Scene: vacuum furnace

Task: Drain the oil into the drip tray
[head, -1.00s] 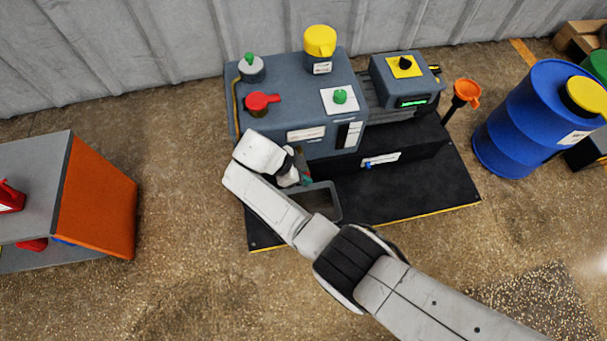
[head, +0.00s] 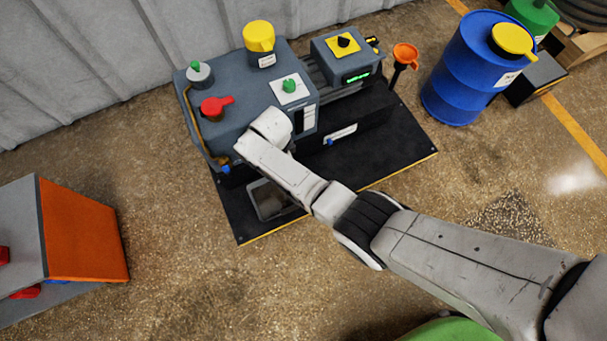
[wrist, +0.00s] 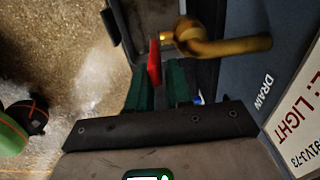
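The pump (head: 235,110) is a grey-blue unit on a black base plate. In the wrist view a brass drain pipe (wrist: 225,46) comes out beside the word DRAIN, with a red lever (wrist: 154,62) near its end. My gripper (wrist: 160,85) has two dark green fingers, apart from each other. The red lever's end lies at the gap between them; I cannot tell whether they touch it. The drip tray (head: 268,203), grey and open, sits on the base plate's front left, partly behind my arm. My arm hides the fingers and lever in the head view.
A motor unit (head: 345,55), an orange funnel (head: 405,55) and a blue drum (head: 465,75) stand to the right. An orange-sided cabinet (head: 85,230) is at the left. A corrugated wall runs behind.

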